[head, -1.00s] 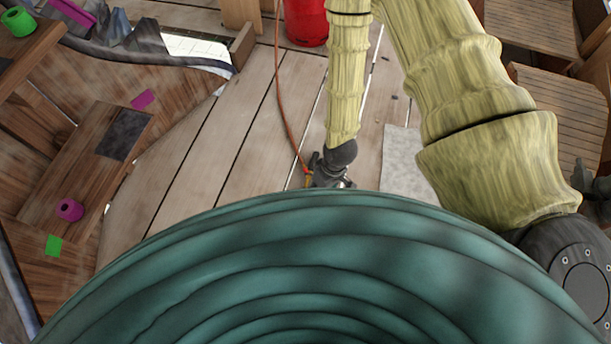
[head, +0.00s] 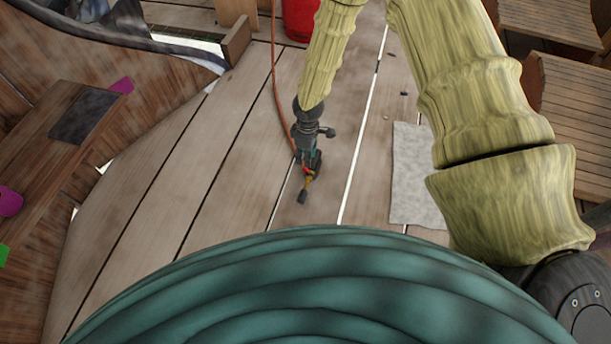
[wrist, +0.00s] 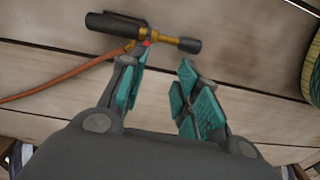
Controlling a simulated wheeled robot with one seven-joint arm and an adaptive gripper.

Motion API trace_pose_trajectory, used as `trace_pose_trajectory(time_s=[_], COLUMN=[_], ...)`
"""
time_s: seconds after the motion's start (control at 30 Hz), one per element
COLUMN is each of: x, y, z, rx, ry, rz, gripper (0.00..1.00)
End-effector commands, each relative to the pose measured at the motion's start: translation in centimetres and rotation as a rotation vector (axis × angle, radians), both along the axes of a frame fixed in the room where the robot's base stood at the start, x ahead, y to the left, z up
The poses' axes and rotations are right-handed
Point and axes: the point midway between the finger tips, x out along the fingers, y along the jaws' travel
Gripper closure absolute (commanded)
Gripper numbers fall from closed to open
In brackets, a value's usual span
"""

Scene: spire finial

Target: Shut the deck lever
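I cannot pick out a deck lever for certain. A brass-coloured tool (wrist: 162,36) with a black grip, a black tip and a small red part lies across the top of the wrist view, with an orange hose joined to it. In the head view the tool (head: 308,182) shows over the deck planks, just below my gripper (head: 311,160). In the wrist view my gripper (wrist: 164,76) has its teal-padded fingers apart, with only planks visible between them. The left fingertip overlaps the tool near its red part; I cannot tell whether they touch.
The orange hose (head: 274,80) runs up toward a red container (head: 300,18) at the back. A grey mat (head: 412,175) lies to the right. Wooden benches (head: 560,110) stand at right, and a wooden ledge (head: 60,150) at left. The planks between are mostly clear.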

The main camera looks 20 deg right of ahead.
Motion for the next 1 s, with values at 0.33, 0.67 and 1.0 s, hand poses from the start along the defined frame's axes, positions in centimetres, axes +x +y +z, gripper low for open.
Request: trace_pose_trajectory(time_s=[0.33,0.67,1.0], x=[2.2,2.1,2.1], y=[-0.7,-0.7,-0.7], z=[-1.8,-6.8,-11.0], rx=[-0.035,-0.034,-0.033], ry=[-0.019,-0.018,-0.02], rz=[0.044,0.044,0.042], gripper=[0.68,0.68,0.68])
